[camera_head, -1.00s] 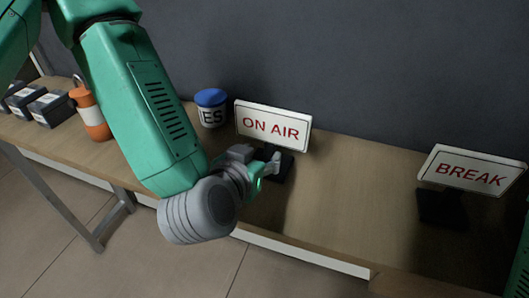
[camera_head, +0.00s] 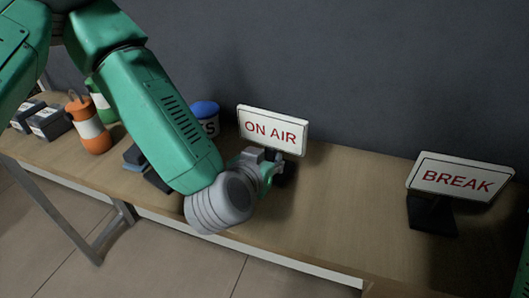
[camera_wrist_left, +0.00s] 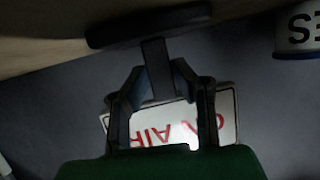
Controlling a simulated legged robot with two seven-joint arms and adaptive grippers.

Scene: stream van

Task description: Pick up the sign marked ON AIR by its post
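The ON AIR sign (camera_head: 272,130) is a white panel with red letters on a dark post and base, standing on the table in the head view. The dark base (camera_wrist_left: 150,28) shows above, and the panel (camera_wrist_left: 165,122) shows upside down, partly hidden by the fingers. My right gripper is out of view.
The BREAK sign (camera_head: 462,178) stands to the right, with clear table between. A blue-lidded tub (camera_head: 205,118) is close on the left, partly behind my arm. An orange-and-white bottle (camera_head: 90,125) and dark boxes (camera_head: 47,121) are farther left. A dark wall runs behind.

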